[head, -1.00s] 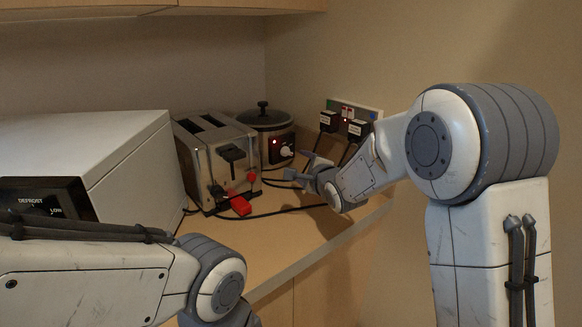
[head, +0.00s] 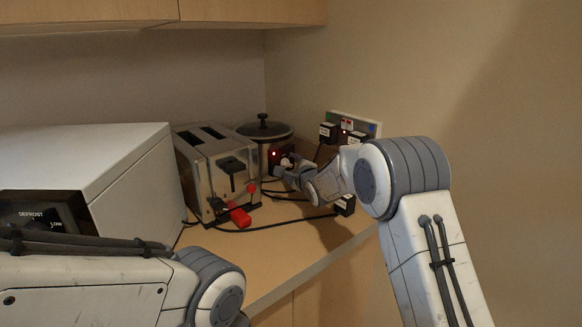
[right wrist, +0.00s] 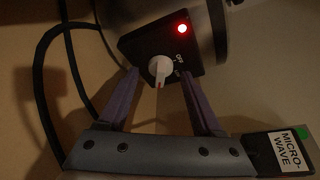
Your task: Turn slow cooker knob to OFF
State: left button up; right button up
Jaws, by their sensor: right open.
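The slow cooker (head: 264,129) stands in the back corner, dark-lidded, its front partly hidden by my right gripper (head: 284,168). In the right wrist view its dark control panel (right wrist: 137,47) carries a lit red light (right wrist: 182,28) and a white knob (right wrist: 159,66). The knob's pointer is toward the bottom of the picture; small white lettering is beside it, partly hidden. My right gripper (right wrist: 160,76) is open, with one fingertip on each side of the knob and a gap showing at both sides. My left gripper is out of view.
A steel toaster (head: 218,170) with a red lever stands left of the cooker, beside a white microwave (head: 105,165). Plugs (head: 328,133) sit in the wall socket at right. A plug labelled MICROWAVE (right wrist: 287,153) is close to my right gripper. Black cables cross the counter.

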grip_shut()
jog(key=shift+f+b, duration=0.2)
jog(key=shift+b, duration=0.45)
jog(key=n+b, duration=0.2)
jog(key=b, duration=0.1)
jog(key=n+t+b, duration=0.1)
jog(key=b, duration=0.2)
jog(key=shift+f+n+t, duration=0.15)
jog(key=shift+n+t, duration=0.15)
jog(key=shift+n, duration=0.1)
jog(key=shift+n+t+b, duration=0.4)
jog(key=shift+n+b, duration=0.3)
jog(key=shift+b, duration=0.4)
jog(key=shift+r+n+b, duration=0.25)
jog(key=shift+n+b, duration=0.2)
jog(key=shift+n, duration=0.05)
